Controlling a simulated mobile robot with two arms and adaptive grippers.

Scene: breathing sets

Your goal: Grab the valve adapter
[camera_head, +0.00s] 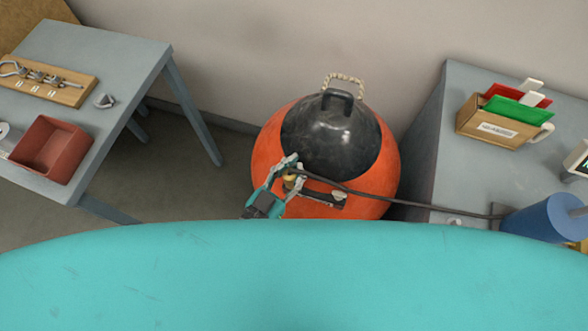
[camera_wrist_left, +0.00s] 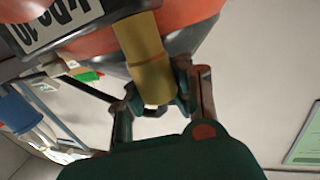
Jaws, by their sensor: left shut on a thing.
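The valve adapter (camera_head: 290,181) is a small brass-coloured cylinder at the front of a large orange and black round container (camera_head: 377,180). A dark hose (camera_head: 400,203) runs to the same spot from the right. My left gripper (camera_head: 287,177) is shut on the adapter. In the left wrist view the adapter (camera_wrist_left: 147,62) is a yellow brass tube, and the fingers of the left gripper (camera_wrist_left: 157,100) close around its lower end in the picture. The tube's upper end meets the orange container's body (camera_wrist_left: 190,12). My right gripper is not in view.
A grey table (camera_head: 100,45) at left holds a wooden board with metal fittings (camera_head: 45,83), a small metal part (camera_head: 105,101) and a red bin (camera_head: 52,150). A grey cabinet (camera_head: 455,150) at right holds a folder box (camera_head: 495,128) and a blue cylinder (camera_head: 540,217).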

